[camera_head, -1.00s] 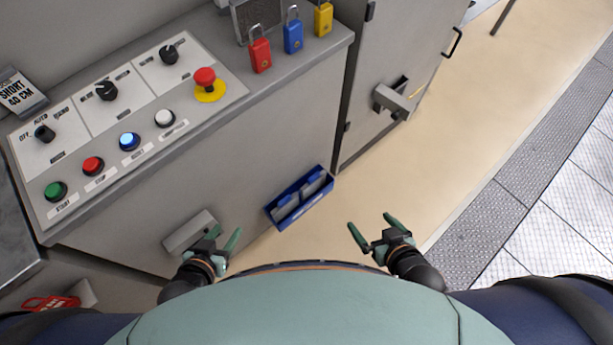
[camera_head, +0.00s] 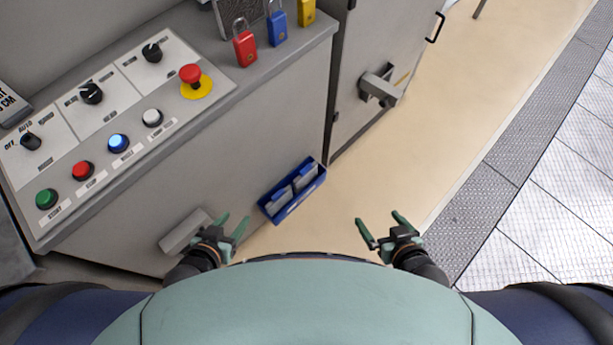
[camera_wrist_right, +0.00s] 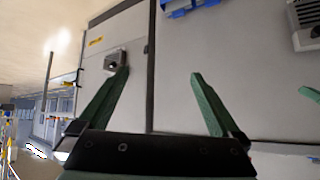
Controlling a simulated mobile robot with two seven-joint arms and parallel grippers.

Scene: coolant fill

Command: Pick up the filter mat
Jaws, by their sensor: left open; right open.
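No filter mat can be made out in either view. My left gripper (camera_head: 233,224) is open and empty in the head view, in front of the grey cabinet and beside a grey box-shaped fitting (camera_head: 186,232). My right gripper (camera_head: 383,222) is open and empty, over the beige floor to the right. In the right wrist view its two green fingers (camera_wrist_right: 160,85) stand wide apart with nothing between them, facing grey cabinet panels.
A control panel (camera_head: 105,120) with knobs and buttons tops the grey cabinet. Red (camera_head: 245,48), blue (camera_head: 277,28) and yellow (camera_head: 307,12) padlocks stand at its edge. A blue holder (camera_head: 293,191) is on the cabinet front. The beige floor (camera_head: 450,110) is clear.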

